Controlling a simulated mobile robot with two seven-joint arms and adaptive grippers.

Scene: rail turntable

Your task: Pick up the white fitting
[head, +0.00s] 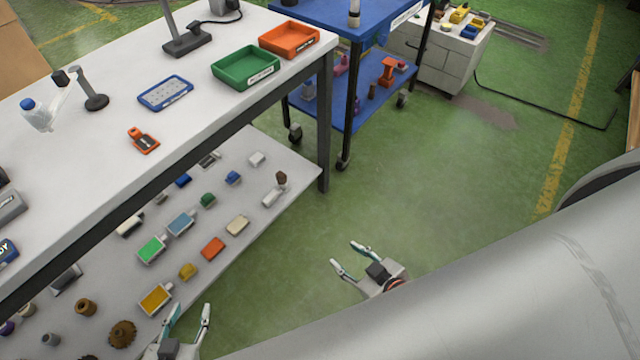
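On the lower shelf (290,160) of the white bench, a small white piece (257,159) lies near the back edge. A longer white piece (271,197) lies nearer the shelf's right end, beside a small brown piece (281,178). Both are small in view, and I cannot tell which is the white fitting. My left gripper (191,311) is open and empty at the bottom, in front of the shelf's front edge. My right gripper (343,252) is open and empty over the green floor, right of the shelf and apart from both white pieces.
Several coloured parts and a cream block (237,226) lie spread on the shelf. A dark bench leg (324,130) stands at its right end. The benchtop (80,140) overhangs the shelf and carries a green tray (246,68).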

